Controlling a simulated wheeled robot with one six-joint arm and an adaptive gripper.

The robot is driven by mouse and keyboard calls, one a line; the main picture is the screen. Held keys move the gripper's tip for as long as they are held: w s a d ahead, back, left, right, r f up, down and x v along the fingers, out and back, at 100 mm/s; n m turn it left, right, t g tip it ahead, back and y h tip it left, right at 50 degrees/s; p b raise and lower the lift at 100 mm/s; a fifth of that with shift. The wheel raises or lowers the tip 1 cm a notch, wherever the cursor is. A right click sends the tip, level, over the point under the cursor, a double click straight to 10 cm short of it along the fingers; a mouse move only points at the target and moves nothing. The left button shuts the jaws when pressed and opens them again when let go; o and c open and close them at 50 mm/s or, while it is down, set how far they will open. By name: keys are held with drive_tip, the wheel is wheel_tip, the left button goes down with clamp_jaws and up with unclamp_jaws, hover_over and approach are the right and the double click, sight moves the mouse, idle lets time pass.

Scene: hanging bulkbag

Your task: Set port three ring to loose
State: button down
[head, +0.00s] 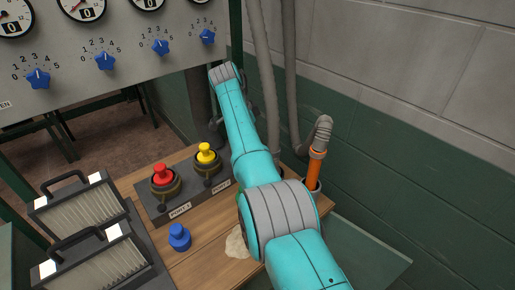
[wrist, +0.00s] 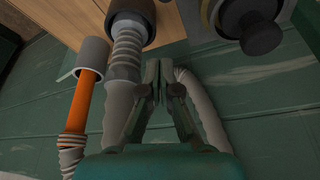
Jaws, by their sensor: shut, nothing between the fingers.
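My gripper (wrist: 154,75) is shut and empty in the wrist view, its fingertips close together in front of the green wall. In that view a dark port fitting with a round black knob (wrist: 262,38) lies up and to the right, apart from the fingers. A ribbed grey hose (wrist: 125,60) runs from a dark collar (wrist: 130,10) to the left of the fingers. I cannot tell for sure which fitting is port three. In the head view my arm covers the table right of the yellow-capped port (head: 207,154), and my fingertips are hidden.
A red-capped port (head: 163,175) and the yellow one stand on a grey base on the wooden table (head: 200,262). A blue cap (head: 179,237) and filter cassettes (head: 85,210) are nearby. An orange tube (head: 314,172) and hoses stand along the wall. A gauge panel (head: 120,40) is behind.

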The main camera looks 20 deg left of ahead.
drive_tip(key=shift+v, duration=0.95)
drive_tip(key=shift+w, duration=0.1)
